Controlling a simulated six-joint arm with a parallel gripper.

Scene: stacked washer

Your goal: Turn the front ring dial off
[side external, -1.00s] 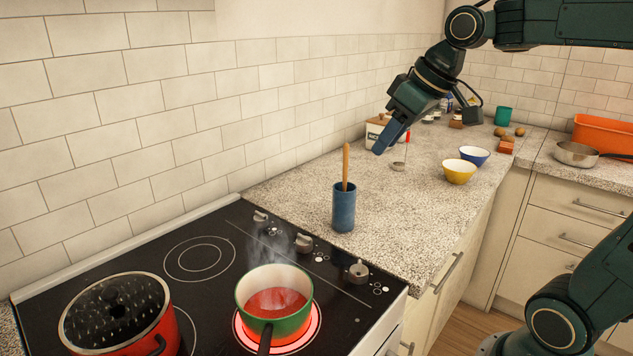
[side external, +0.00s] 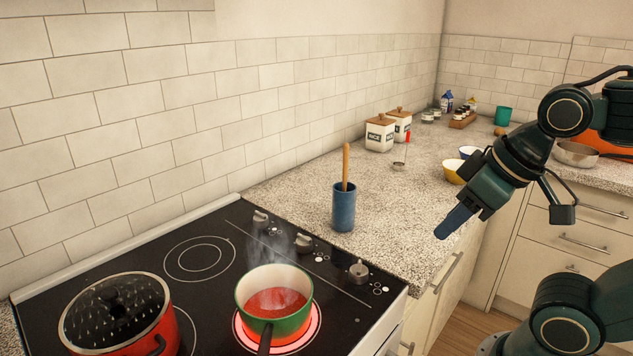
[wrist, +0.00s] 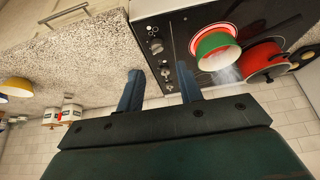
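The cooktop (side external: 213,310) carries a row of grey dials along its right side. The nearest dial (side external: 358,270) sits at the front right, beside the glowing front ring (side external: 312,328). A middle dial (side external: 304,242) and a far dial (side external: 260,215) stand behind it. A green pot (side external: 272,300) with red contents steams on the glowing ring. My gripper (side external: 442,233) is above and to the right of the nearest dial, apart from it, over the worktop's front edge. In the wrist view my gripper (wrist: 160,68) has two separated fingers with nothing between them; the dials (wrist: 156,45) show beyond.
A blue holder (side external: 344,208) with a wooden handle stands on the worktop behind the dials. A red pot with a dark lid (side external: 118,312) is at the left. White canisters (side external: 380,134) and a yellow bowl (side external: 458,172) are further back. The worktop near the cooktop is mostly clear.

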